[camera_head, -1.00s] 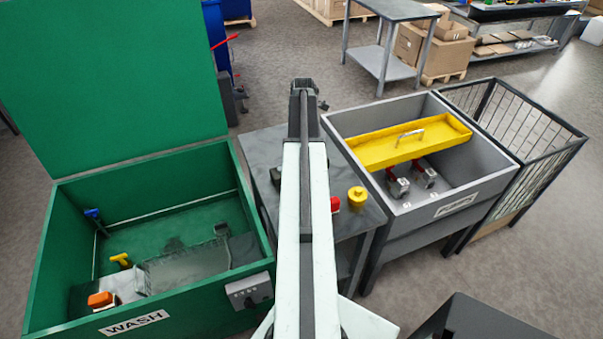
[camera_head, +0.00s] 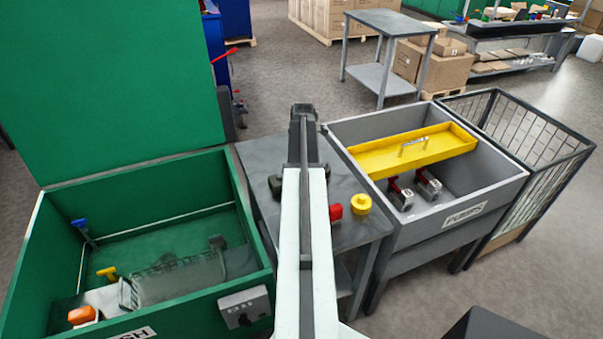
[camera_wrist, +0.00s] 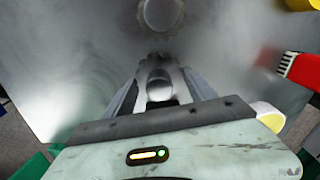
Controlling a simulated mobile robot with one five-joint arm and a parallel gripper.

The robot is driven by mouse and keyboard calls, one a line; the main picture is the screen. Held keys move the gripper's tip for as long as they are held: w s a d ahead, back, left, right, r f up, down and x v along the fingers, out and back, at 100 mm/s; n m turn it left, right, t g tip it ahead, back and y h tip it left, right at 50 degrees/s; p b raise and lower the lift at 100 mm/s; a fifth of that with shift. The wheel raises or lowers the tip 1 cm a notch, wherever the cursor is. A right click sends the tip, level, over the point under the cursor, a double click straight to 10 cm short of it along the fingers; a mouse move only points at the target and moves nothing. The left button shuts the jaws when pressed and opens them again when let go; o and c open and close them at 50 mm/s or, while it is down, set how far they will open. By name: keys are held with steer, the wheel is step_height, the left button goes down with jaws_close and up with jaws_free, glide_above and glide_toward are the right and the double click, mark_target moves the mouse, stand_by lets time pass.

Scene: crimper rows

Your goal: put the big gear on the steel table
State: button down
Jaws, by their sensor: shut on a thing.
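In the head view my gripper (camera_head: 303,112) is at the far end of my arm, and the held part cannot be made out. The grey steel table (camera_head: 350,235) stands between the green wash tank and the pumps bin. In the wrist view its glossy top (camera_wrist: 225,40) lies beyond the jaws. The gap to the table is unclear.
A yellow pot (camera_head: 361,204), a red object (camera_head: 336,212) and a dark green object (camera_head: 276,186) are on the table. The wash tank (camera_head: 245,290) is left. The pumps bin (camera_head: 480,195), with a yellow tray (camera_head: 410,150), and a wire cage (camera_head: 560,175) are right.

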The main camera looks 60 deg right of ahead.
steer(key=shift+c, duration=1.5)
jaws_free()
step_height(320, 180, up, 12)
steer(key=p, duration=1.2)
steer(key=shift+a+r, duration=0.1)
steer(key=w+a+m, duration=0.2)
steer(key=w+a, duration=0.4)
steer(key=a, duration=0.5)
steer(key=w+a+m, duration=0.2)
steer(key=w+a, duration=0.3)
steer(key=a, duration=0.5)
steer(key=w+a+m, duration=0.3)
steer(key=w+a, duration=0.3)
steer(key=a, duration=0.5)
steer(key=s+a+m, duration=0.1)
steer(key=a+m, duration=0.5)
steer(key=a, duration=2)
steer(key=shift+a, duration=0.3)
